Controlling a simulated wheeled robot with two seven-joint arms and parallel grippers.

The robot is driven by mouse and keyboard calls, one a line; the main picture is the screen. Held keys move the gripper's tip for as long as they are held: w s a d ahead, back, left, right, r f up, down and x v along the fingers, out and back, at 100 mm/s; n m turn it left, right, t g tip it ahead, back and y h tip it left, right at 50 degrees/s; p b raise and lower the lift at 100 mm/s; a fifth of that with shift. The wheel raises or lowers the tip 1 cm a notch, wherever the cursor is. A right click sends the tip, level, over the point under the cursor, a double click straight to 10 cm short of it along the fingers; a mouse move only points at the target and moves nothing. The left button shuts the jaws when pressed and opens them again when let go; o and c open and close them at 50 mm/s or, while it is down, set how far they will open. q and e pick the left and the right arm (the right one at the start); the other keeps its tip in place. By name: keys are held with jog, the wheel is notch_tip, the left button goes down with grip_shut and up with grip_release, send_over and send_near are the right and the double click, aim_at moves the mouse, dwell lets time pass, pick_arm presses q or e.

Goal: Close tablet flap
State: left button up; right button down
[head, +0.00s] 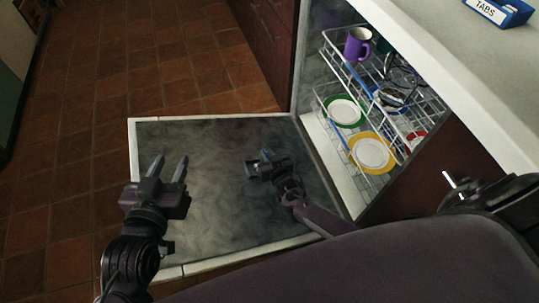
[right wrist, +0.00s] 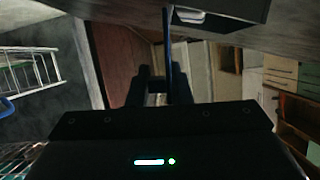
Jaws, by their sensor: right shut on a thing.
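The dishwasher door (head: 205,215) lies open and flat. My right gripper (head: 257,171) is low over the middle of the door, and it also shows in the right wrist view (right wrist: 160,88). A thin blue flap (right wrist: 168,45) stands edge-on at its fingers, which are shut on it. A pale tablet compartment (right wrist: 192,24) shows open beside the flap, at the top of the right wrist view. In the head view my right gripper mostly hides the flap and compartment. My left gripper (head: 167,170) is open and empty above the left part of the door.
Wire racks (head: 335,95) stand inside the dishwasher, holding a purple mug (head: 357,44), a green-rimmed plate (head: 344,112) and a yellow-rimmed plate (head: 371,153). A blue TABS box (head: 499,12) is on the counter (head: 440,50). The tiled floor (head: 60,190) at left is clear.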

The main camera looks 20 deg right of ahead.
pick_arm(q)
jog(key=shift+s+f, duration=0.1)
jog(key=shift+f, duration=0.05)
pick_arm(e)
jog(key=shift+s+d+f, duration=0.1)
jog(key=shift+d, duration=0.1)
jog(key=c, duration=1.5)
grip_release()
jog(key=shift+h, duration=0.3)
jog(key=shift+o, duration=0.5)
pick_arm(q)
jog(key=shift+d, duration=0.1)
pick_arm(e)
jog(key=shift+a, duration=0.1)
